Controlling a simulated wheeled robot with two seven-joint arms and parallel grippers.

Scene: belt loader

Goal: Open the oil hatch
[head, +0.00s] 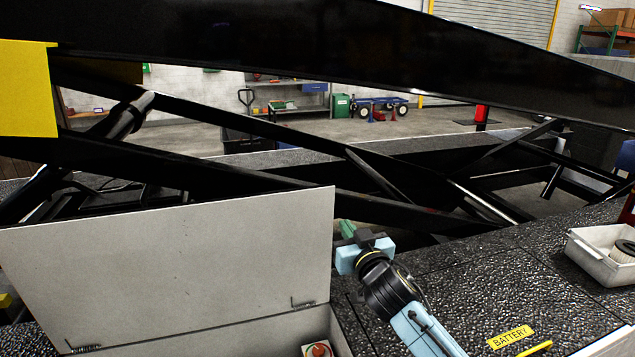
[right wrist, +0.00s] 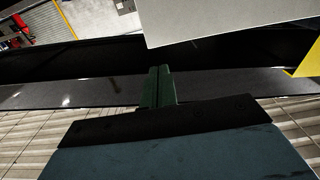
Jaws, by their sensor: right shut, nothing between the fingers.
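A light grey hatch lid (head: 170,265), which I take to be the oil hatch, stands raised at the left of the head view, with hinges along its lower edge. An open compartment shows below it, with a red round knob (head: 317,349) inside. My right gripper (head: 348,229) is just right of the lid's right edge, its green fingers shut and empty. In the right wrist view the shut fingers (right wrist: 158,86) show in the middle, and a pale panel (right wrist: 220,20), likely the lid, is at the upper right, apart from them. My left gripper is not in view.
Black loader beams (head: 330,50) cross above and behind. A yellow BATTERY label (head: 510,337) lies on the dark textured deck (head: 450,270) at right. A white tray (head: 592,262) with a filter stands at the far right. The deck between my right arm and the tray is clear.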

